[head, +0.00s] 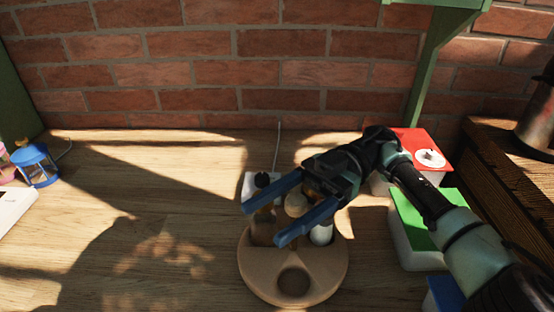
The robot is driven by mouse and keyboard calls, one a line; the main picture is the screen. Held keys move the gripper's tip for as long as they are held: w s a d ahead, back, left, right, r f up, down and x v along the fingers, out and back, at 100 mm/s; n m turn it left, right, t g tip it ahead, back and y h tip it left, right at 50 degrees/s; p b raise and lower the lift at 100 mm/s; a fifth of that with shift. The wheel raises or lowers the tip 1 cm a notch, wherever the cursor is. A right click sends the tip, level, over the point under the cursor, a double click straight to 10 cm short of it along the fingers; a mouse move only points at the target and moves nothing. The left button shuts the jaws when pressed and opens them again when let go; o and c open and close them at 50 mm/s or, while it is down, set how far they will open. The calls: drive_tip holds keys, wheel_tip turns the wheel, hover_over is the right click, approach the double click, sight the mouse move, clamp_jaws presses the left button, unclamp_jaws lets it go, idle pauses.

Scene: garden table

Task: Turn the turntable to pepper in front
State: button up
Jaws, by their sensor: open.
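The round wooden turntable (258,276) stands on the table, with an empty dark round recess (293,282) at its near side. A cream knob or container top (296,203) shows near its middle, between my gripper's fingers. A white container (322,234) stands on its right side, partly hidden by a finger. A brownish container (262,232) is on its left side, partly covered. I cannot tell which one is the pepper. My gripper (264,225) is open above the turntable, its two blue fingers pointing to the lower left. I cannot tell whether they touch anything.
A white box (250,184) with a dark top and a cord is behind the turntable. Red-lidded (408,140) and green-lidded (425,222) boxes stand at right. A blue lantern (37,165) is far left. The wooden table (150,215) is clear left of the turntable.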

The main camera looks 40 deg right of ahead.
wheel_tip(320, 180, up, 10)
drive_tip(key=p, duration=0.1)
drive_tip(key=shift+p, duration=0.4)
drive_tip(key=shift+a, duration=0.15)
idle(0.3)
